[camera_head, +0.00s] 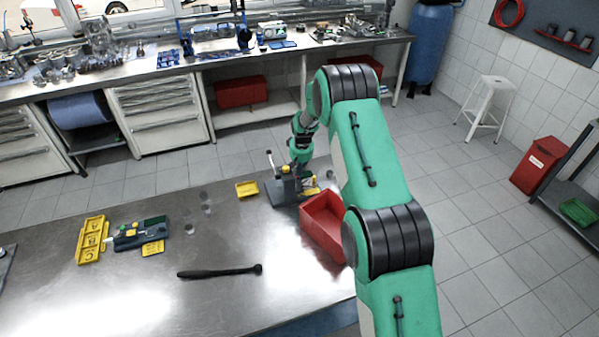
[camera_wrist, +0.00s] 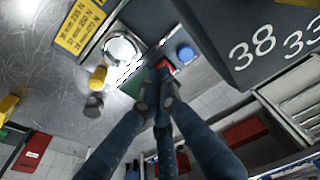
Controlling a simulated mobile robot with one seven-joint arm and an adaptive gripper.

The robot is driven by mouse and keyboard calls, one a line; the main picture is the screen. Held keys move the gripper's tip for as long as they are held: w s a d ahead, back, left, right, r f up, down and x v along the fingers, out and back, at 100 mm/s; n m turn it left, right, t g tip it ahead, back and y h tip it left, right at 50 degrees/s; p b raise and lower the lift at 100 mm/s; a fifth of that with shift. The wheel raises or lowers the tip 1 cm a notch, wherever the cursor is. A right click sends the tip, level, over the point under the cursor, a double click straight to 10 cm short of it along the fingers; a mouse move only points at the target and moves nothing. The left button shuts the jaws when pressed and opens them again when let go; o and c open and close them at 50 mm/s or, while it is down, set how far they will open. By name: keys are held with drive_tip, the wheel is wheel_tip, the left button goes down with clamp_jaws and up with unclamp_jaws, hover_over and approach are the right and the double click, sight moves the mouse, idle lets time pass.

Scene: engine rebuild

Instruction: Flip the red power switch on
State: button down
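A small red part (camera_wrist: 169,67), which looks like the power switch, shows just past my fingertips in the wrist view. The fingertips partly cover it, and I cannot tell whether they touch it or which way it is set. It sits on a dark unit near a blue round button (camera_wrist: 185,53). My gripper (camera_wrist: 159,88) has its fingers drawn together, with nothing visible between them. In the head view the gripper is down at the grey device (camera_head: 279,190) on the steel table, where my arm hides most of the contact area.
A red open bin (camera_head: 322,222) stands just right of the device. A yellow tag (camera_head: 247,189) lies left of it. A black bar tool (camera_head: 220,272), a yellow tray (camera_head: 91,240) and a green-and-dark unit (camera_head: 140,233) lie farther left. Bare steel is free between them.

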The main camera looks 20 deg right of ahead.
wheel_tip(320, 180, up, 14)
drive_tip(key=shift+s, duration=0.4)
idle(0.4)
drive_tip(key=shift+s+b, duration=0.1)
drive_tip(key=shift+b, duration=0.2)
drive_tip(key=shift+s+a+b, duration=0.15)
drive_tip(key=shift+s+b, duration=0.2)
drive_tip(key=shift+b, duration=0.15)
drive_tip(key=shift+r, duration=0.2)
drive_tip(key=shift+f, duration=0.15)
drive_tip(key=f, duration=0.4)
drive_tip(key=w+f, duration=0.1)
drive_tip(key=f, duration=0.4)
drive_tip(key=w+f, duration=0.1)
drive_tip(key=f, duration=0.3)
drive_tip(key=shift+w+f+p, duration=0.2)
drive_tip(key=shift+f+p, duration=0.05)
drive_tip(key=shift+p, duration=0.05)
